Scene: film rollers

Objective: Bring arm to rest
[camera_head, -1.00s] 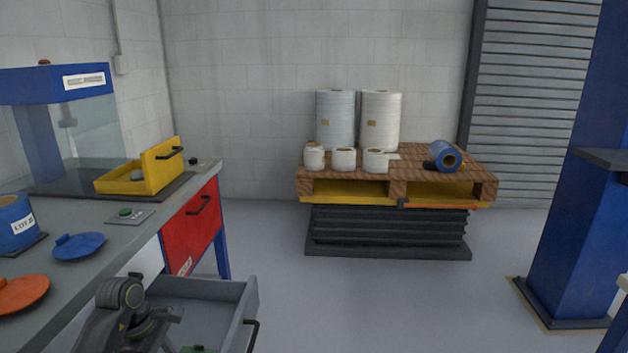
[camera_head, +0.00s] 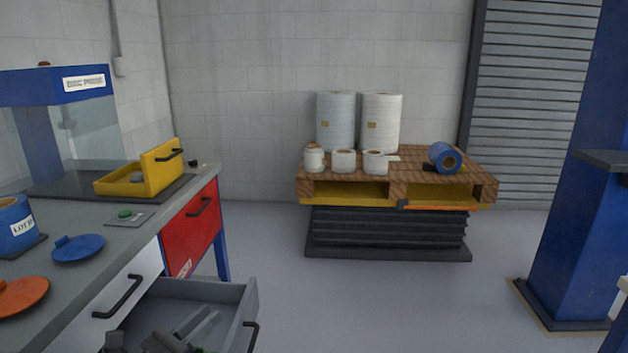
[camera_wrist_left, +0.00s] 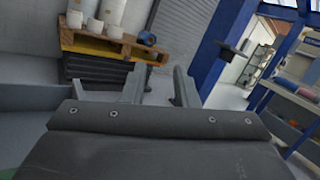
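My left arm shows only as a dark, cut-off part at the bottom of the head view, in front of the open grey drawer (camera_head: 215,292). In the left wrist view my left gripper (camera_wrist_left: 159,82) has its two fingers apart with nothing between them. Floor and the stand under the pallet show beyond the fingertips. My right gripper is in neither view.
The drawer juts out from the grey workbench (camera_head: 95,232). A pallet (camera_head: 345,188) carries several rolls. The floor between is clear.

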